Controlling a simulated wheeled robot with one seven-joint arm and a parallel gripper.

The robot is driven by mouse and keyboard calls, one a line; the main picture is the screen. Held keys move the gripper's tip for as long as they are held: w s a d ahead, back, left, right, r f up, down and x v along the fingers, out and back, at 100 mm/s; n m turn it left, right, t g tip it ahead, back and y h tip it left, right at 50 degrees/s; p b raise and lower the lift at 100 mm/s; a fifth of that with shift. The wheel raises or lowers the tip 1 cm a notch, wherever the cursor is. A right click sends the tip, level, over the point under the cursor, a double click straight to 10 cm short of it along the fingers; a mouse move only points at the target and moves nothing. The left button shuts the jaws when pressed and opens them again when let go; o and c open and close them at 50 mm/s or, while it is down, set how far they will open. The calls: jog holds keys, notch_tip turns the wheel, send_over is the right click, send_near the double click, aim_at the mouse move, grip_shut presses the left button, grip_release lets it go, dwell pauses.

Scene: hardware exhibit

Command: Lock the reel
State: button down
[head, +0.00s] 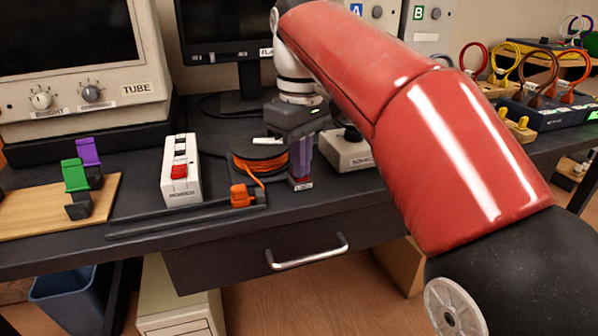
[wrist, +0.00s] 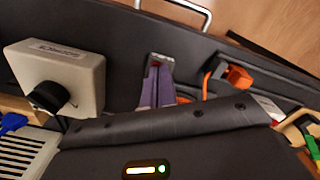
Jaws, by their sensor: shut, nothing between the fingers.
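The reel (head: 258,162), wound with orange cable, sits on the black bench near its front, left of my gripper. Its orange plug end (head: 241,195) lies in front of it and also shows in the wrist view (wrist: 238,77).
A white power box (head: 180,172) with a red switch stands left of the reel. A beige box with a black knob (head: 347,150) stands close on the right. Green and purple clips (head: 76,176) stand on a wooden board at left. A drawer handle (head: 307,252) projects below the bench edge.

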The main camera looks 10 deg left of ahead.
notch_tip(320, 180, up, 5)
jog(key=p, duration=0.5)
jog(key=shift+r, duration=0.9)
jog(key=shift+d, duration=0.1)
jog(key=s+d+f+m+t+y, duration=0.1)
jog(key=s+d+f+m, duration=0.15)
jog(key=d, duration=0.45)
jog(key=s+d+f+m+t, duration=0.1)
jog(key=d+m, duration=0.2)
jog(key=d, duration=0.5)
jog(key=s+d+f+m+t, duration=0.1)
jog(key=s+d+f+m, duration=0.2)
jog(key=s+d+f, duration=0.2)
jog(key=s+d+f+m+t+h, duration=0.1)
jog(key=s+d+f+m, duration=0.3)
jog(key=f, duration=0.6)
jog(key=shift+s+d+f+t, duration=0.15)
jog(key=shift+s+d+t, duration=0.7)
jog(key=shift+s, duration=0.25)
